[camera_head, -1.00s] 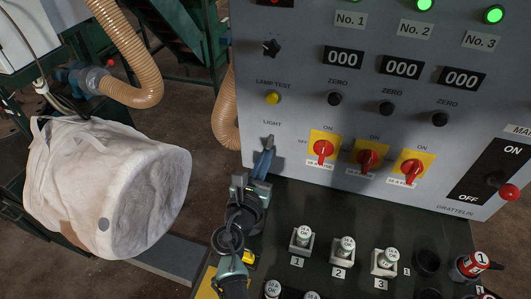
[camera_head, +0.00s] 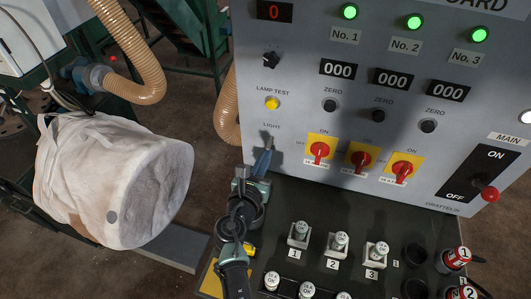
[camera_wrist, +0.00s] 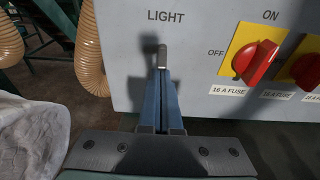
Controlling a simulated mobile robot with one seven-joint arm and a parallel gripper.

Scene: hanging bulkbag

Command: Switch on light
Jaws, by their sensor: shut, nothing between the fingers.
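The light switch is a small silver toggle (camera_wrist: 162,56) on the grey panel, below the label LIGHT. In the wrist view its tip shows just above my gripper's fingertips. The fingertips overlap its lower part, so its base is hidden and I cannot tell whether they touch it. In the head view the toggle (camera_head: 269,140) is small, just above the fingers. My gripper (camera_wrist: 162,74) has its blue fingers together with nothing between them. It also shows in the head view (camera_head: 264,153), at the panel's lower left.
Red rotary switches (camera_wrist: 255,62) on yellow plates sit right of the toggle. A yellow lamp-test button (camera_head: 271,103) is above. A red-knobbed main lever (camera_head: 489,194) is at far right. A white bulk bag (camera_head: 115,180) and a ribbed hose (camera_head: 228,115) are left.

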